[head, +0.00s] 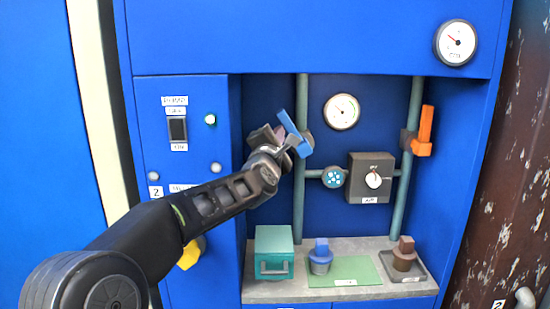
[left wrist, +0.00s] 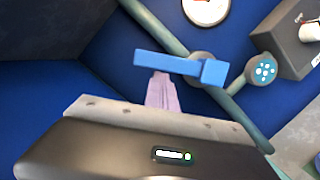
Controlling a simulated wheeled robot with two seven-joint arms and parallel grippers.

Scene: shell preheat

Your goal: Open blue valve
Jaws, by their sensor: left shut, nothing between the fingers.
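The blue valve (head: 290,128) sits on the left green vertical pipe. Its bar handle slants from upper left to lower right, at an angle to the pipe. In the left wrist view the blue handle (left wrist: 170,63) lies across the pipe, with its thicker hub end at the right. My left gripper (head: 277,136) is at the handle's left side, shut and empty. Its pale purple fingers (left wrist: 162,92) end right at the handle's lower edge in the wrist view; I cannot tell whether they touch it. My right gripper is out of view.
An orange valve (head: 424,128) is on the right pipe. A grey box with a knob (head: 370,178) and a round blue fitting (head: 333,177) sit between the pipes. Below, a shelf (head: 325,247) carries a teal box (head: 274,252) and two plugs. A switch panel (head: 185,140) is left.

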